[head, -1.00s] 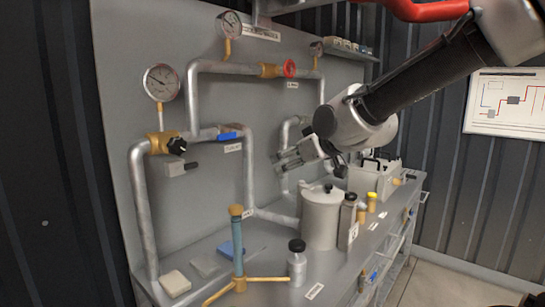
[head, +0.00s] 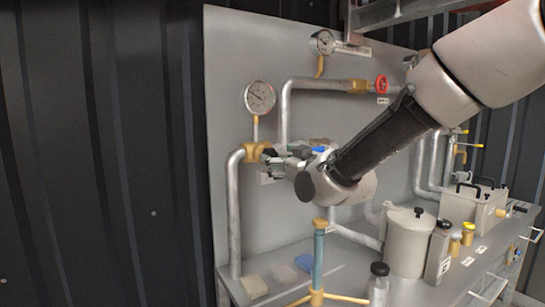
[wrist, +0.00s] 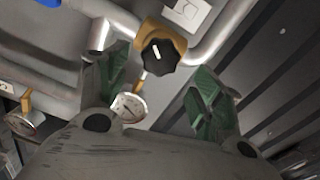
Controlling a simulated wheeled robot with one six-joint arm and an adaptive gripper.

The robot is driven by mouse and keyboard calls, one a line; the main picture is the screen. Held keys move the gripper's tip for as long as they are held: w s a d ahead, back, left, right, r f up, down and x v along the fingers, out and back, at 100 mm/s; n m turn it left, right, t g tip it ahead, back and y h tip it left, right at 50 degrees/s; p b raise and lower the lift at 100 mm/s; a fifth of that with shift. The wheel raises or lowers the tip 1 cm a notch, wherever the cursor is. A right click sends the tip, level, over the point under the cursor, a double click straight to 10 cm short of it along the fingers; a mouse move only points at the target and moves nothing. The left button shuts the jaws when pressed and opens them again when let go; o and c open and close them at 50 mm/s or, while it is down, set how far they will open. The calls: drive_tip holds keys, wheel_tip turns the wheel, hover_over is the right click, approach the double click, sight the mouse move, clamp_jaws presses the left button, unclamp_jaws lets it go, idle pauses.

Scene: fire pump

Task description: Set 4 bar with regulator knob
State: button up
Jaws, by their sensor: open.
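The black regulator knob (wrist: 158,56) with a white pointer mark sits on a brass regulator body (wrist: 163,33) in the wrist view. My gripper (wrist: 161,66) is open, its two green-padded fingers spread to the left and right of the knob. The knob appears between and just ahead of the fingertips; I cannot tell the exact gap. In the head view, my gripper (head: 280,157) is at the brass regulator (head: 252,152) and mostly hides the knob. The round gauge (head: 259,97) stands above the regulator; its reading is too small to tell.
A red handwheel valve (head: 381,84) and a second gauge (head: 322,42) are on pipes to the right. The dark wall at left is clear.

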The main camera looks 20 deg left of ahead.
drive_tip(key=x, duration=0.6)
drive_tip(key=shift+d, duration=0.1)
drive_tip(key=c, duration=1.1)
drive_tip(key=shift+o, duration=0.2)
drive_tip(key=shift+o, duration=0.2)
drive_tip(key=shift+m, duration=0.3)
